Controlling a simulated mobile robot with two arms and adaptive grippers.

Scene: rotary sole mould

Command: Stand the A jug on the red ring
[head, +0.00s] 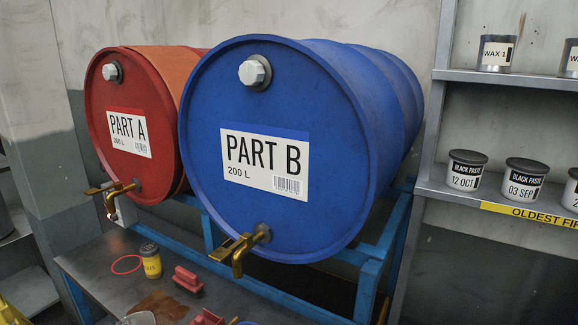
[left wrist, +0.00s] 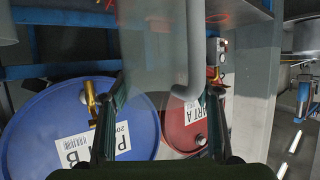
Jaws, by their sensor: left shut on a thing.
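The red ring (head: 127,264) lies flat on the left part of the metal bench, below the PART A drum's tap, with nothing standing on it. My left gripper (left wrist: 164,88) is in the left wrist view, its fingers around a clear, see-through jug (left wrist: 150,50) with a thick pale handle. I see no letter on the jug, so I cannot tell whether it is the A jug. A clear rim (head: 138,318) at the bottom edge of the head view may be the same jug. My right gripper is in neither view.
The red PART A drum (head: 130,115) and blue PART B drum (head: 275,150) lie on a blue frame, their brass taps over the bench. A yellow can (head: 151,261) stands just right of the ring. A red block (head: 188,280) and brown spill (head: 160,305) are nearby.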

